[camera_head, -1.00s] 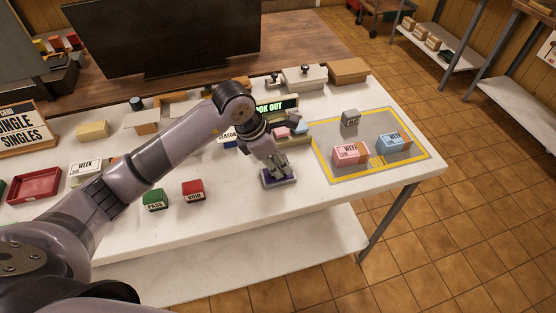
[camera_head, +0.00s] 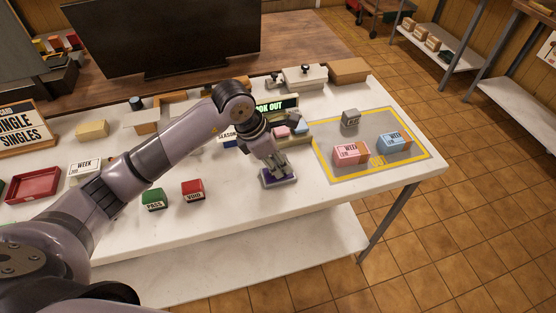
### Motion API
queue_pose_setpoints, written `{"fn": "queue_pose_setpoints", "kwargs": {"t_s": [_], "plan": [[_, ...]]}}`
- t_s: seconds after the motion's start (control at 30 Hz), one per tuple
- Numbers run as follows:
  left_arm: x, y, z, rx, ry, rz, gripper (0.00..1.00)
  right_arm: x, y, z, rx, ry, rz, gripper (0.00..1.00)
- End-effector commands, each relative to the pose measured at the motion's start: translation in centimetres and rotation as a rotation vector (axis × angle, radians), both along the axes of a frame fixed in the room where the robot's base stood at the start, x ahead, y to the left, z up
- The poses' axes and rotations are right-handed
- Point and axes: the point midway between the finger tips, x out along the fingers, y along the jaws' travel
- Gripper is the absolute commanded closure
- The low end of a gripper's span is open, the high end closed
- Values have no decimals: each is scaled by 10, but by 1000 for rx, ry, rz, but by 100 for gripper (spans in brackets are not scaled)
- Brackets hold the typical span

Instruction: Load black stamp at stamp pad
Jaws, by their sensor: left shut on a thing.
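My left gripper (camera_head: 275,164) reaches down over a small dark purple pad (camera_head: 280,180) on the white table. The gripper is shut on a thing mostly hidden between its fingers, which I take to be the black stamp. Its fingertips are right at the pad; whether the held thing touches the pad surface I cannot tell. My right gripper does not show.
A green block (camera_head: 153,199) and a red block (camera_head: 193,190) stand left of the pad. A grey mat with a yellow border (camera_head: 327,166) at the right holds pink (camera_head: 351,152), blue (camera_head: 394,142) and grey (camera_head: 350,118) blocks. A red tray (camera_head: 34,185) lies far left. The table's front edge is clear.

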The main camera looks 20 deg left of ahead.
Motion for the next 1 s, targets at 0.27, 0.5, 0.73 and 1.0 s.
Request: {"fn": "queue_pose_setpoints", "kwargs": {"t_s": [0.27,0.5,0.73,1.0], "plan": [[-1,0,-2,2,6,-2,93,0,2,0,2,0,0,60],[-2,0,-2,1,7,-1,93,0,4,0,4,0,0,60],[-1,0,13,2,4,-1,93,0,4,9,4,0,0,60],[-1,0,36,1,2,1,93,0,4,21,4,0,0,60]]}}
